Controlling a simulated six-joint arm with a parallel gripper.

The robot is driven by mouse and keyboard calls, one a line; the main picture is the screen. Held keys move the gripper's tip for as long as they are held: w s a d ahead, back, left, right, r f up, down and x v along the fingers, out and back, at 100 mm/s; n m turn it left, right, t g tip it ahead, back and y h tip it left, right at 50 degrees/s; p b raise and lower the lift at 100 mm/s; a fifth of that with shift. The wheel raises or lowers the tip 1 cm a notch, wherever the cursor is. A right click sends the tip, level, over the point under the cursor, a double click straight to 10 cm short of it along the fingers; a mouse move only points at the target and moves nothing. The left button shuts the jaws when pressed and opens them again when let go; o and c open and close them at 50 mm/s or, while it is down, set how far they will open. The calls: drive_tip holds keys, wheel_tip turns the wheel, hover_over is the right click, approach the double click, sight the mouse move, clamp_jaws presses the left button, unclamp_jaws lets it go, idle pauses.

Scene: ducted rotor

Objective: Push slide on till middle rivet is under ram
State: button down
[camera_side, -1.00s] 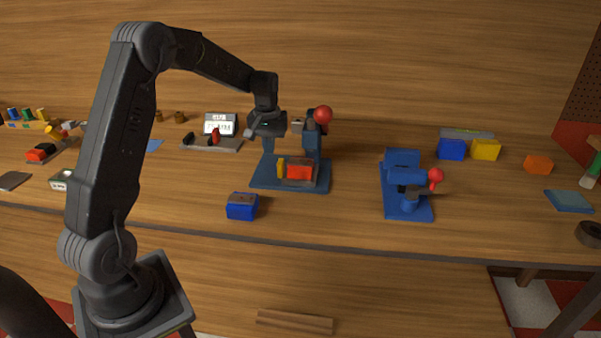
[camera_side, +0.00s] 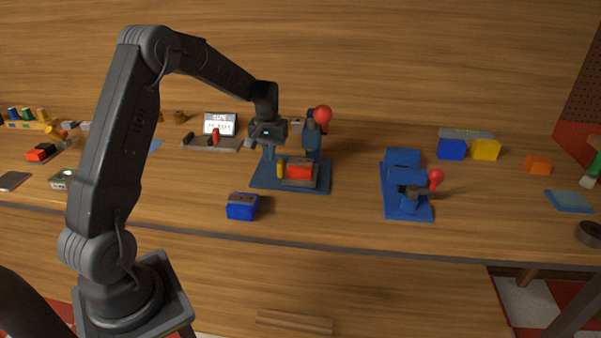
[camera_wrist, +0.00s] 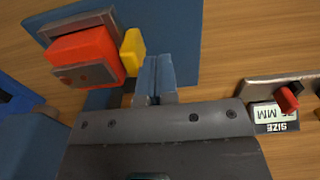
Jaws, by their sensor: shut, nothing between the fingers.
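The slide (camera_side: 299,172) carries a red-orange block with a yellow tab (camera_side: 280,170) at its left end, on the blue base (camera_side: 262,182) of a press with a red ball lever (camera_side: 323,114). In the wrist view the red block (camera_wrist: 82,47) has a grey strip across it with small dark dots; I cannot tell which is the middle rivet. The ram is not clearly visible. My gripper (camera_side: 268,152) is shut and empty, pointing down to the left of the yellow tab. In the wrist view its fingertips (camera_wrist: 155,66) are close beside the yellow tab (camera_wrist: 132,52); contact is unclear.
A second blue press (camera_side: 404,180) stands to the right. A blue block (camera_side: 242,207) sits in front. A gauge with a label (camera_side: 219,124) stands behind left. Blue and yellow blocks (camera_side: 486,150) are at the back right. Bare wood lies between the presses.

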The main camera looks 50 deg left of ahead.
sight(280, 161)
drive_tip(key=shift+f, duration=1.7)
drive_tip(key=shift+w+d, duration=0.1)
drive_tip(key=shift+w+d, duration=0.95)
drive_tip(key=shift+d, duration=0.05)
drive_tip(key=shift+s+a, duration=0.1)
idle(0.4)
drive_tip(key=shift+s+a, duration=0.3)
drive_tip(key=shift+r, duration=0.1)
